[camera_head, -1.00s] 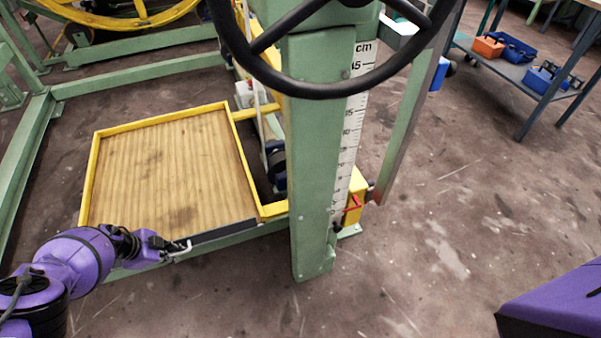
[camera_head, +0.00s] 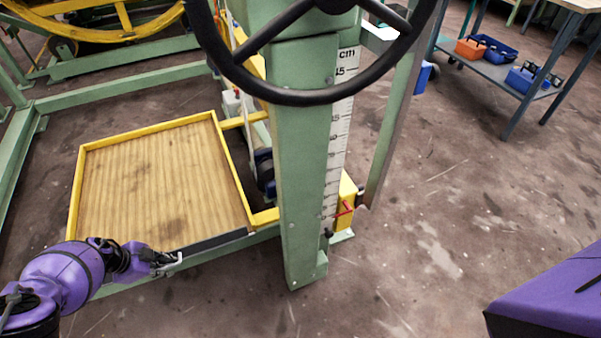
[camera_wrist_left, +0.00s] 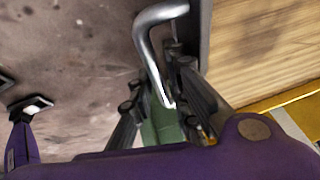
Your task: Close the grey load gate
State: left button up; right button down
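The grey load gate (camera_head: 207,244) shows in the head view as a narrow dark strip along the near edge of the wooden load platform (camera_head: 150,185). In the left wrist view the gate (camera_wrist_left: 203,35) is a grey edge beside the wood. A bent silver handle (camera_wrist_left: 150,45) stands out from it. My left gripper (camera_head: 170,263) is at this handle, near the middle of the gate. In the left wrist view its black fingers (camera_wrist_left: 158,80) lie on either side of the handle. Whether they press on it is not clear. My right gripper cannot be made out.
A green column (camera_head: 302,190) with a centimetre scale and a black handwheel (camera_head: 265,97) stands right of the platform. A yellow box with a red lever (camera_head: 345,208) is at its foot. A trolley (camera_head: 490,72) stands at the back right.

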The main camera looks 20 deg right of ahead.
pick_arm(q)
jog(key=shift+w+a+r, duration=0.1)
jog(key=shift+a+r, duration=0.3)
jog(key=shift+r, duration=0.25)
jog(key=shift+s+a+r, duration=0.25)
jog(key=shift+r, duration=0.35)
jog(key=v, duration=0.9)
jog(key=shift+d, duration=0.15)
pick_arm(e)
jog(key=shift+s+f, duration=0.1)
jog(key=shift+s, duration=0.25)
